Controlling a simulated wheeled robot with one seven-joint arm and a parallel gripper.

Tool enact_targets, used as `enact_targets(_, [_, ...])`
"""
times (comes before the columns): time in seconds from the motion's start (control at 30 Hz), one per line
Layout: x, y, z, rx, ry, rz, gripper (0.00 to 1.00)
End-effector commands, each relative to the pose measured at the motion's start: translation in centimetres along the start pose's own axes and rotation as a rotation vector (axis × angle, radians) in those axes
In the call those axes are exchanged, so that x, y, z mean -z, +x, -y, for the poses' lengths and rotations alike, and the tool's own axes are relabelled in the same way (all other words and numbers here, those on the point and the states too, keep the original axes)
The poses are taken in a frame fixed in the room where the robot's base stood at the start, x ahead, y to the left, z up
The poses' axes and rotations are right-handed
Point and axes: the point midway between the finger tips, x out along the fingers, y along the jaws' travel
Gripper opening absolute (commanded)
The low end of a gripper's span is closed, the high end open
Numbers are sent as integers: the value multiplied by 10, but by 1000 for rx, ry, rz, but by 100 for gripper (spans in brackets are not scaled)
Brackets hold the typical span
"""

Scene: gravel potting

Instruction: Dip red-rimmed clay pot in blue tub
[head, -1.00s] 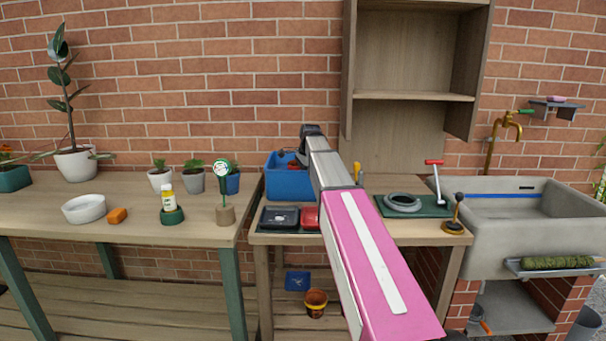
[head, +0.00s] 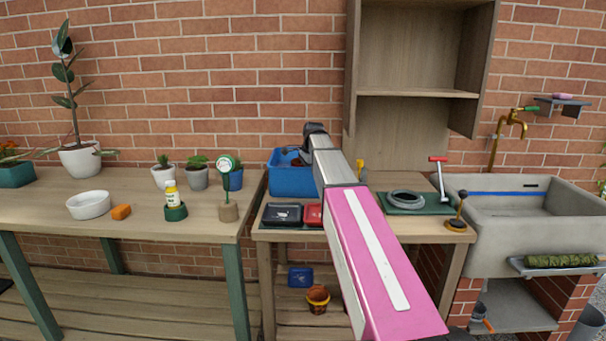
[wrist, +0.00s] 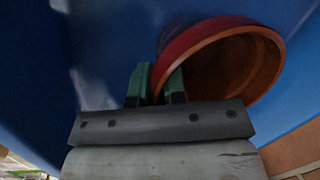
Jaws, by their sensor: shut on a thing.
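The blue tub (head: 291,182) stands at the back of the middle bench. The red-rimmed clay pot (wrist: 236,68) is large in the wrist view, tilted with its mouth toward the camera, and blue tub walls (wrist: 45,75) surround it. My gripper (wrist: 159,84) has its green fingers shut on the pot's rim. In the head view my arm reaches to the tub and the gripper is largely hidden; a small brown patch shows at the tub's opening, likely the pot. How deep the pot sits and what the tub holds cannot be told.
A black tray (head: 281,215) and a red item (head: 313,215) lie in front of the tub. A green board with a grey ring (head: 406,198) is to the right, then a stone sink (head: 520,225). A yellow-rimmed pot (head: 318,299) stands on the lower shelf.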

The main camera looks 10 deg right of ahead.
Motion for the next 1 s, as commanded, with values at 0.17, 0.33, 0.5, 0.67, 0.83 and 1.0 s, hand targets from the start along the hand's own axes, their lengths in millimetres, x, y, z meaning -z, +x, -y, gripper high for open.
enact_targets(0.17, [0,0,0,0,0,0,0])
enact_targets(0.33, [0,0,0,1,0,0,0])
enact_targets(0.5, [-1,-8,2,1,0,0,0])
enact_targets(0.67, [-2,-18,4,1,0,0,0])
enact_targets(0.83, [-3,-30,6,2,0,0,0])
enact_targets(1.0, [-4,-40,8,0,0,0,0])
